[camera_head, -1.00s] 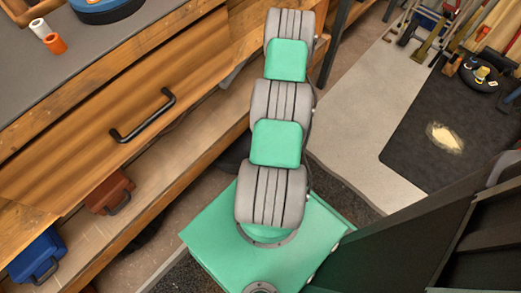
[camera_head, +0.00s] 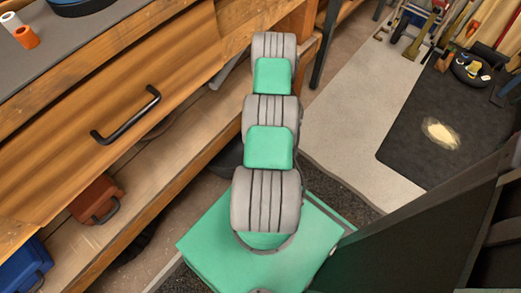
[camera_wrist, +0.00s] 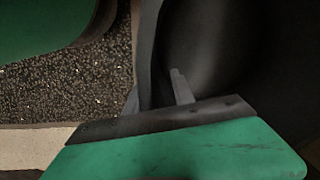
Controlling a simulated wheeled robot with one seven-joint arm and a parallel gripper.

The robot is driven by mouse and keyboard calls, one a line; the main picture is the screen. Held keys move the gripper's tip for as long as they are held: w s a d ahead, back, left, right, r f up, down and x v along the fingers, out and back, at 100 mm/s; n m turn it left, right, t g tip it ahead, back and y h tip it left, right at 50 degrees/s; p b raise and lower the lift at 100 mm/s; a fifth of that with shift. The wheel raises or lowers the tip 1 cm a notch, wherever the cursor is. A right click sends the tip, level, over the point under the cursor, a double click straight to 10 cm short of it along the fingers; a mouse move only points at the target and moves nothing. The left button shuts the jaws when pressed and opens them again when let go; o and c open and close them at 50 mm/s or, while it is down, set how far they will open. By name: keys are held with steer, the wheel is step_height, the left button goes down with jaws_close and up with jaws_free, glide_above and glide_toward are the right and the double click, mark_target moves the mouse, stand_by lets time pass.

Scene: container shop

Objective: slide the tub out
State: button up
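I cannot make out a tub for sure. A dark rounded thing (camera_head: 229,154), mostly hidden behind my arm, shows low beside the workbench in the head view; I cannot tell what it is. In the head view my arm stands folded over my green base, and my gripper is hidden. In the wrist view my gripper (camera_wrist: 154,84) shows two grey fingers spread apart beyond a green body with a dark edge. Nothing is visibly held between them. Dark surfaces fill the wrist view behind the fingers.
The wooden workbench has a drawer (camera_head: 70,165) with a black handle (camera_head: 125,114). On its lower shelf are a red-brown case (camera_head: 92,197) and a blue case (camera_head: 22,266). A dark mat (camera_head: 410,150) and a black tray (camera_head: 470,68) lie on the floor at right.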

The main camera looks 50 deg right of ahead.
steer(key=shift+f, duration=0.15)
steer(key=shift+c, duration=0.3)
jaws_close()
steer(key=shift+w, duration=0.1)
stand_by(1.0)
